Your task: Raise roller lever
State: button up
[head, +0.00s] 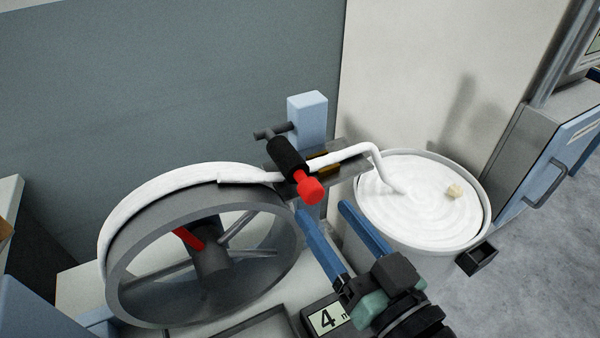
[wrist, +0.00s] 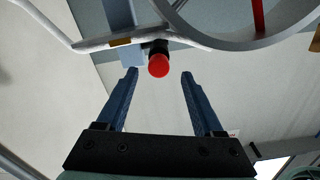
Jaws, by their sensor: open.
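The roller lever shows in the head view as a black roller with a red knob (head: 311,190) at its near end, mounted by a light blue post (head: 307,118). The white sliver (head: 340,157) passes by the black roller (head: 288,156). In the wrist view the red knob (wrist: 158,66) appears ahead, between the lines of the two fingers and beyond their tips. My gripper (head: 325,212) has its blue fingers spread apart, with nothing between them. It also shows open in the wrist view (wrist: 159,74). The fingertips look close below the knob, apart from it.
A large grey wheel (head: 118,290) with white sliver on its rim stands at left. A round can (head: 487,205) of coiled white sliver, with a small cream lump (head: 454,191) on it, stands at right. A display (head: 325,318) reading 4 sits below. A blue-fronted cabinet (head: 545,160) is far right.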

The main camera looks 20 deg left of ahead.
aim_at(301, 177)
jog(key=p+x, duration=0.1)
jog(key=x, duration=0.8)
jog(key=shift+d, duration=0.1)
grip_shut()
dwell(1.1)
